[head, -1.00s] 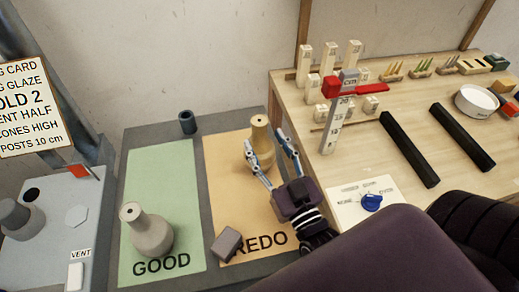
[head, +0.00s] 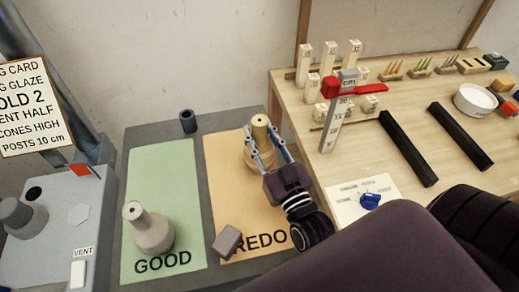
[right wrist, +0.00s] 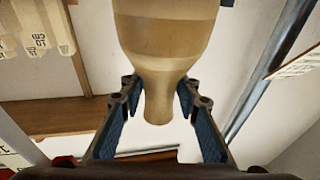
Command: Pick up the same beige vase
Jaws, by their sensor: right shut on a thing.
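The beige vase (head: 260,128) stands upright on the orange REDO mat (head: 225,190), near its far right corner. My right gripper (head: 265,148) is shut on the vase's neck, one finger on each side. In the right wrist view the vase (right wrist: 165,40) appears neck-down between the fingers (right wrist: 158,92). Its base is partly hidden by the gripper in the head view. Whether it is clear of the mat cannot be told. My left gripper is not in view.
A greyer vase (head: 152,232) stands on the green GOOD mat (head: 160,170). A grey block (head: 227,242) lies on the REDO mat's near edge, and a dark cup (head: 188,121) stands behind the mats. The wooden bench (head: 385,165) with a measuring post (head: 335,125) is close on the right.

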